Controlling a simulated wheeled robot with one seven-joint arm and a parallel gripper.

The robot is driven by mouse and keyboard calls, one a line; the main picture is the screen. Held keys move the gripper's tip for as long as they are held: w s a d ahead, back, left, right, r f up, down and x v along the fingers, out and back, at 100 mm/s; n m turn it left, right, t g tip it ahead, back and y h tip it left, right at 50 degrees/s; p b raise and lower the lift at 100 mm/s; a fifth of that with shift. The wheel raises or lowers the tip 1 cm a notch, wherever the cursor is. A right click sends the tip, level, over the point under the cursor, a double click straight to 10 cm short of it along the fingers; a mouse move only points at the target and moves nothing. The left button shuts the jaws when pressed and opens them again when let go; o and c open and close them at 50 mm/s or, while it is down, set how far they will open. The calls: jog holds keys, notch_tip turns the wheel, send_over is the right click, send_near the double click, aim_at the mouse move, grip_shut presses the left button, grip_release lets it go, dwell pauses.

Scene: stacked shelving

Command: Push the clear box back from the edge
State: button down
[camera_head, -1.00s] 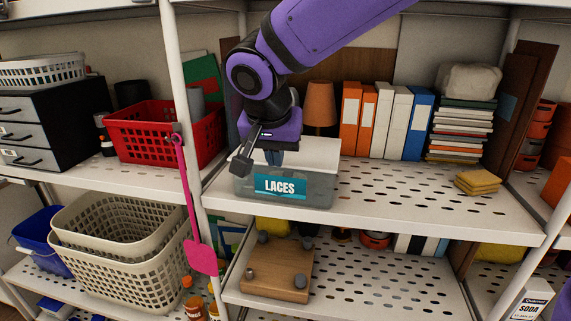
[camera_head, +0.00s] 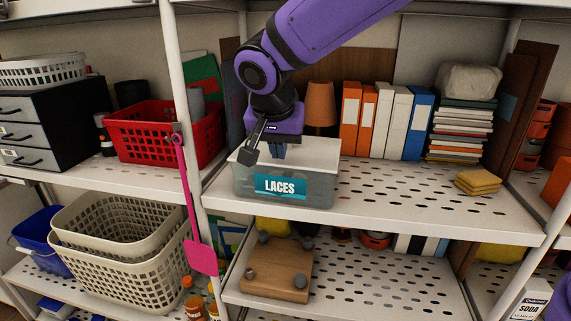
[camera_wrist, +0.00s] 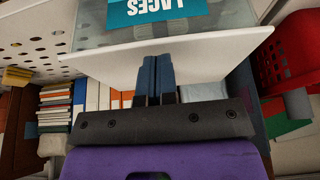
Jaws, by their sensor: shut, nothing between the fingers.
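The clear box (camera_head: 315,188) is translucent grey with a white lid (camera_head: 318,151) and a teal label reading LACES. It sits upright at the left end of the middle shelf (camera_head: 400,208), its front close to the shelf's front edge. My gripper (camera_head: 277,151) points down over the left part of the lid, its fingers shut and empty. The wrist view shows the fingers (camera_wrist: 156,72) against the lid (camera_wrist: 205,48), with the box (camera_wrist: 95,22) upside down beyond. I cannot tell whether the fingertips touch the lid.
A shelf post (camera_head: 180,90) with a hanging pink scoop (camera_head: 200,255) stands left of the box. Binders (camera_head: 392,122), an orange lamp-like object (camera_head: 320,104) and stacked books (camera_head: 461,128) stand behind and to the right. Sponges (camera_head: 478,183) lie at right; the shelf between is clear.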

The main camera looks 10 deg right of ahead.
jog(key=shift+w+d, duration=0.55)
jog(key=shift+w, duration=1.05)
jog(key=shift+w+d, duration=0.6)
jog(key=shift+w, duration=0.95)
jog(key=shift+w+d, duration=0.55)
jog(key=shift+w, duration=1.05)
jog(key=shift+r, duration=0.15)
